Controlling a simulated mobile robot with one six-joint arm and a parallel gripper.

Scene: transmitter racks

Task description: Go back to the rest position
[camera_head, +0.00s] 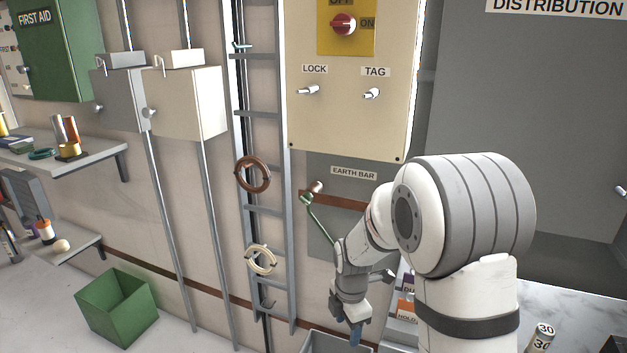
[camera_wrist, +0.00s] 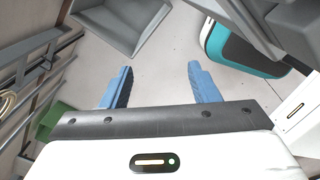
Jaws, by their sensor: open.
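My gripper (camera_head: 356,335) hangs low in the head view, in front of the wall below the earth bar panel, with its blue fingertips pointing down. In the wrist view my gripper (camera_wrist: 158,84) shows two blue fingers set wide apart with nothing between them. Pale floor shows beyond the fingers. My white and grey arm covers part of the wall and the lower right of the head view.
A grey bin (camera_head: 335,343) stands just below my gripper; a grey tray-like shape (camera_wrist: 122,22) shows in the wrist view. A green bin (camera_head: 116,308) stands on the floor at left. A ladder rack (camera_head: 264,112) and the isolator panel (camera_head: 345,120) are behind. A teal-edged case (camera_wrist: 240,50) lies at right.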

